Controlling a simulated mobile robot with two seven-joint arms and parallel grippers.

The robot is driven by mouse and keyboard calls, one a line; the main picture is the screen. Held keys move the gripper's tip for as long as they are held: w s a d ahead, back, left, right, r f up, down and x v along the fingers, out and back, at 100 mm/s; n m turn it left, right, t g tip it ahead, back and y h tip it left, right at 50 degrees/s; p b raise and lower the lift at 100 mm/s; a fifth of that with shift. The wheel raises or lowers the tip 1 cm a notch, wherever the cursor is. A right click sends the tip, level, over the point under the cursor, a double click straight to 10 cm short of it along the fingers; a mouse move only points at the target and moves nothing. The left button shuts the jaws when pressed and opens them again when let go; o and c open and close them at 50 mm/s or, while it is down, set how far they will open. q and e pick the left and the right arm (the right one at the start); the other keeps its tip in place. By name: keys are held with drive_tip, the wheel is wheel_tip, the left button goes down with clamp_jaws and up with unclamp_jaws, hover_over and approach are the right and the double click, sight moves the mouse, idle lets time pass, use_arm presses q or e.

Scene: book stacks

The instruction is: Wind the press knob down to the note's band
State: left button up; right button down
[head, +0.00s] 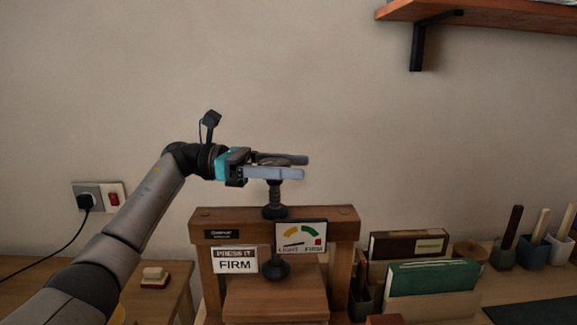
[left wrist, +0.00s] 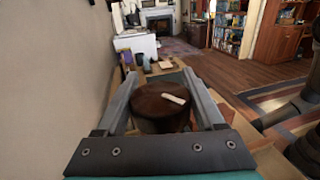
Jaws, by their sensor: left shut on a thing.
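The press (head: 202,232) is a wooden frame with a dark vertical screw (head: 275,196) through its top beam. My left gripper (head: 284,166) is at the top of the screw, its fingers level and on both sides of the knob. In the left wrist view the knob (left wrist: 150,104) is a round brown disc with a white mark, and the fingers are shut on it. The note (head: 235,261) reads "PRESS IT FIRM". The dial (head: 301,236) has yellow, green and red bands, and its needle points low to the left. A dark foot (head: 276,269) hangs below the beam. My right gripper is not in view.
A stamp-like block (head: 154,275) sits on the table at left. Right of the press stand a brown box (head: 408,244), a green book (head: 432,276) and several small pots with sticks (head: 535,250). A shelf (head: 480,14) is at upper right.

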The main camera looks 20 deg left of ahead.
use_arm(q)
drive_tip(key=shift+s+d+f+m+g, duration=0.15)
drive_tip(key=shift+f+m+g, duration=0.1)
drive_tip(key=shift+g, duration=0.2)
drive_tip(key=shift+d+f+m+g, duration=0.15)
drive_tip(key=shift+m+g, duration=0.1)
drive_tip(key=shift+g, duration=0.2)
idle(1.2)
drive_tip(key=o, duration=1.2)
drive_tip(key=shift+d+r, duration=0.1)
drive_tip(key=shift+r, duration=0.05)
drive_tip(key=shift+c, duration=0.2)
drive_tip(key=shift+o, duration=1)
drive_tip(key=shift+r, duration=0.1)
drive_tip(key=shift+a, duration=0.65)
drive_tip(key=shift+s+a+p, duration=0.15)
drive_tip(key=shift+a, duration=0.9)
drive_tip(key=shift+s+a+p, duration=0.15)
drive_tip(key=shift+s+a, duration=0.05)
drive_tip(key=shift+a, duration=0.9)
drive_tip(key=shift+s+a+p, duration=0.15)
drive_tip(key=shift+a, duration=0.9)
